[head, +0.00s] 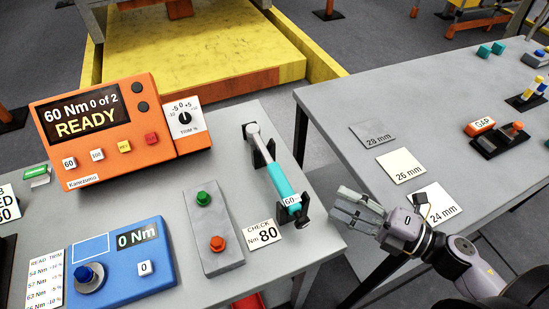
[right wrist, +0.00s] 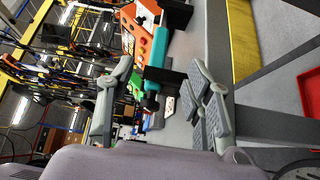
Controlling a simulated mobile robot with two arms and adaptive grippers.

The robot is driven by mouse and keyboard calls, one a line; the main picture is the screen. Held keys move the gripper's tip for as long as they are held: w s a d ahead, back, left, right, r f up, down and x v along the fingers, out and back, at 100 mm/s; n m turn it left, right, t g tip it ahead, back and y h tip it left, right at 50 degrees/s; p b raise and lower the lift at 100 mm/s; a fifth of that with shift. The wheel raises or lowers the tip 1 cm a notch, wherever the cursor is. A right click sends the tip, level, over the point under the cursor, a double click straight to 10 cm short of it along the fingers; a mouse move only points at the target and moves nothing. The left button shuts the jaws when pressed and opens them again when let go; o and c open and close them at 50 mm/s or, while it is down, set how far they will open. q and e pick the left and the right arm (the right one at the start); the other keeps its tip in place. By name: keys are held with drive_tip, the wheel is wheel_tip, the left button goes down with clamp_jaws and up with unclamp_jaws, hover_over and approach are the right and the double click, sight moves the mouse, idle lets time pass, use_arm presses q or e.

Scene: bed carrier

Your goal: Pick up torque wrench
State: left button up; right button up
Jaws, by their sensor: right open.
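The torque wrench (head: 279,180) has a teal handle, a silver head and a dark end. It rests in a black cradle (head: 259,155) near the right edge of the left table, with a "60" tag on it. My right gripper (head: 340,209) is open and empty, to the right of the wrench's near end, apart from it. In the right wrist view, the teal handle (right wrist: 158,47) and dark end show in the gap between the open fingers (right wrist: 161,68). My left gripper is in neither view.
An orange controller (head: 110,128) reading "60 Nm 0 of 2 READY", a blue tester (head: 118,262) and a grey button box (head: 210,235) stand left of the wrench. The right table (head: 345,97) lies across a gap.

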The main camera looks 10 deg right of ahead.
sight(283, 172)
drive_tip(key=x, duration=0.4)
drive_tip(key=shift+s+r+p, duration=0.15)
drive_tip(key=shift+r+p, duration=0.1)
drive_tip(key=shift+p, duration=0.1)
drive_tip(key=p+x, duration=0.1)
drive_tip(key=x, duration=0.3)
drive_tip(key=shift+w+f, duration=0.2)
drive_tip(key=shift+w+a+f, duration=0.1)
drive_tip(key=shift+w+a, duration=0.25)
drive_tip(key=shift+a, duration=0.1)
drive_tip(key=shift+w+a, duration=0.15)
drive_tip(key=shift+a, duration=0.05)
drive_tip(key=p+x, duration=0.2)
drive_tip(key=x, duration=0.2)
drive_tip(key=shift+w+a+f, duration=0.15)
drive_tip(key=shift+w, duration=0.2)
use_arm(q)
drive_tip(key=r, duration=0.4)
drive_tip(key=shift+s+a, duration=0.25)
use_arm(e)
drive_tip(key=shift+c, duration=0.4)
drive_tip(key=shift+c, duration=0.8)
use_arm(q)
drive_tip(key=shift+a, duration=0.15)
use_arm(e)
clamp_jaws()
